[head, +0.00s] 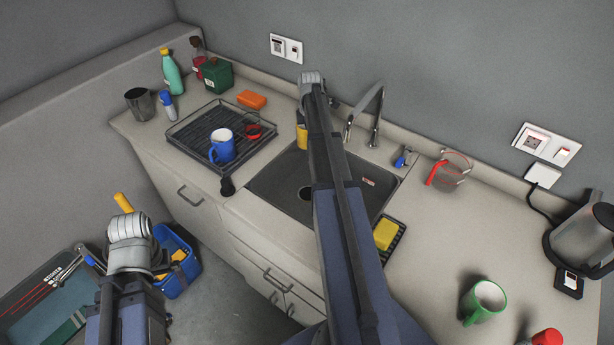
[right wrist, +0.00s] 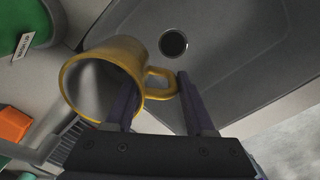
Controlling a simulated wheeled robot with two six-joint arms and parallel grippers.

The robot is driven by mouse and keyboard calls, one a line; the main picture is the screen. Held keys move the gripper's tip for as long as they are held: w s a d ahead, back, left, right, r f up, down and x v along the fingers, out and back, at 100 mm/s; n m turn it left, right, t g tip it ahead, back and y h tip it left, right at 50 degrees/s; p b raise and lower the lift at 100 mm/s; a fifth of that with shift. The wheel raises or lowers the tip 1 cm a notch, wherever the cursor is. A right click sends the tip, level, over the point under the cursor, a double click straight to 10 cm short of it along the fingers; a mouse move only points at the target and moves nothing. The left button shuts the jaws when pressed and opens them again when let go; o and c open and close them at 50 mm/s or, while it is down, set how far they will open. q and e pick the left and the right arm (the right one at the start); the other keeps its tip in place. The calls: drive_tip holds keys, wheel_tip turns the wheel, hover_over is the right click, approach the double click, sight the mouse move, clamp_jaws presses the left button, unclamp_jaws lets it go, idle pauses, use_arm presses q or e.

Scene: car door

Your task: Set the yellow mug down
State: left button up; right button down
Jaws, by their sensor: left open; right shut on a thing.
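The yellow mug (head: 302,137) shows in the head view at the back left corner of the sink (head: 270,185), partly hidden behind my right arm. In the right wrist view the mug (right wrist: 100,65) is large, its open mouth facing the camera and its handle towards the right. My right gripper (right wrist: 160,100) is shut on the mug, with one finger at its rim and the other by the handle. Whether the mug touches the surface below cannot be told. My left gripper (head: 132,245) is open, low at the left, away from the counter; its fingertips are not clear.
A drying rack (head: 190,125) with a blue mug (head: 222,146) stands left of the sink. An orange block (head: 252,99) and a green box (head: 217,75) are behind it. The faucet (head: 375,120) is close right of my right arm. Counter to the right of the sink is partly free.

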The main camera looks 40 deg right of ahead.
wheel_tip(320, 180, down, 18)
drive_tip(key=b, duration=1.8)
drive_tip(key=shift+f, duration=0.15)
drive_tip(key=shift+c, duration=1.3)
unclamp_jaws()
wheel_tip(320, 180, up, 12)
drive_tip(key=p, duration=1.2)
drive_tip(key=shift+r, duration=0.25)
